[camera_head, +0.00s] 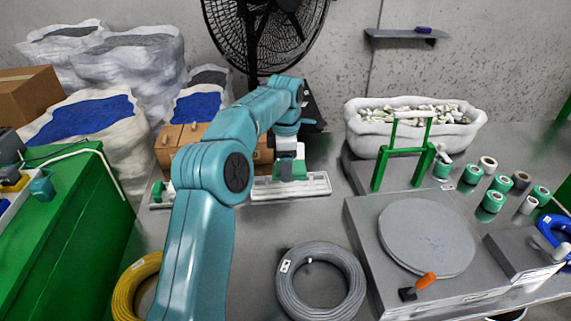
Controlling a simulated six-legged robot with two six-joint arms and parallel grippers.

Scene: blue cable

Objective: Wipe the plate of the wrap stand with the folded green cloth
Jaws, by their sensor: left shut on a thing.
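My left gripper (287,151) points down over a pale, flat tray (318,187) in the middle of the bench. It is shut on the folded green cloth (291,171), which shows as a small green piece below the fingers. I cannot tell whether the cloth touches the tray. The wrap stand (365,250) is a grey box at the right front, with a round grey plate (427,237) on top. The plate looks bare and is well apart from the cloth. My right gripper is not in view.
A grey cable coil (348,270) lies left of the stand, a yellow coil (124,300) further left. Several green rolls (493,201) stand right. A white bin (470,128) is behind.

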